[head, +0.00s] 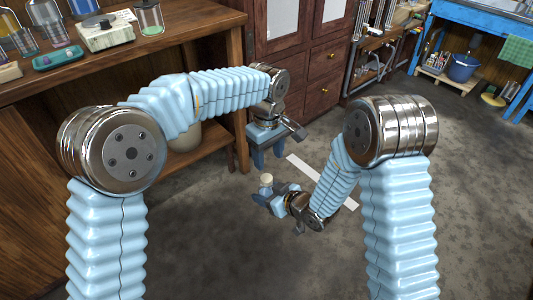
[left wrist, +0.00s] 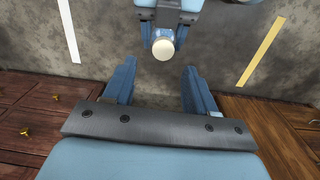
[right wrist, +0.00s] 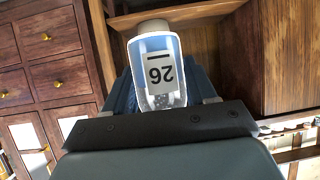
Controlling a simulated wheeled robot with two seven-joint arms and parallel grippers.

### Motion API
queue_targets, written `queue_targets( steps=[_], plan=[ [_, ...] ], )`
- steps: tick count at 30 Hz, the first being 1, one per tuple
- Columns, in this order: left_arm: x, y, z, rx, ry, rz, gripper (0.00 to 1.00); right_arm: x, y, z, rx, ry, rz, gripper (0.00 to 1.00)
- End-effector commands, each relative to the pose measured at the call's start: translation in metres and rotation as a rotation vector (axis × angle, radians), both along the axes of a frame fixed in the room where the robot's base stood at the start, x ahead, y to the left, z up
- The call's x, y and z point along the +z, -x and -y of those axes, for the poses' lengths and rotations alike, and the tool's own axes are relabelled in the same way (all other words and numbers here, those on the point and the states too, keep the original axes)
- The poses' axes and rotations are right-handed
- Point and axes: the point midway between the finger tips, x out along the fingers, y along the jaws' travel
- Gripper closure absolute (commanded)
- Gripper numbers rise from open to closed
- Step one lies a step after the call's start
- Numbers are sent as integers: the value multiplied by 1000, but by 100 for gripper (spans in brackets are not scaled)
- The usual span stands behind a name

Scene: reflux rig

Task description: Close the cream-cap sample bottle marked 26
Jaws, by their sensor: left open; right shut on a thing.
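The sample bottle (right wrist: 157,80) is clear, with a white label reading 26 upside down in the right wrist view. Its cream cap (right wrist: 153,27) sits at the bottle's mouth; I cannot tell how tight it is. The cap also shows in the head view (head: 267,179) and in the left wrist view (left wrist: 163,49). My right gripper (head: 268,197) is shut on the bottle and holds it in the air above the floor. My left gripper (left wrist: 158,80) is open and empty, pointing down, above and apart from the cap. It also shows in the head view (head: 264,158).
A wooden bench (head: 190,45) at the left carries glass jars, a teal tray (head: 58,58) and a balance-like device (head: 104,32). A wooden cabinet (head: 300,70) stands behind my grippers. A blue table (head: 475,25) is far right. The grey floor between is mostly clear.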

Motion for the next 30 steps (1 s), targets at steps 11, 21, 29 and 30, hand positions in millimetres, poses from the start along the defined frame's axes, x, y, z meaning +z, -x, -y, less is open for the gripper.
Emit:
queue_targets(
  steps=[11, 21, 29, 30],
  plan=[
    [1, 1, -5, 25, -21, -3, 44, 0, 0, 0, 0, -1, 1, 100],
    [-33, 1, -6, 24, -22, -5, 44, 0, 0, 0, 0, -1, 1, 100],
    [-69, 1, -5, 25, -21, -4, 44, 0, 0, 0, 0, -1, 1, 100],
    [-72, 1, -5, 24, -22, -4, 44, 0, 0, 0, 0, -1, 1, 100]
  ],
)
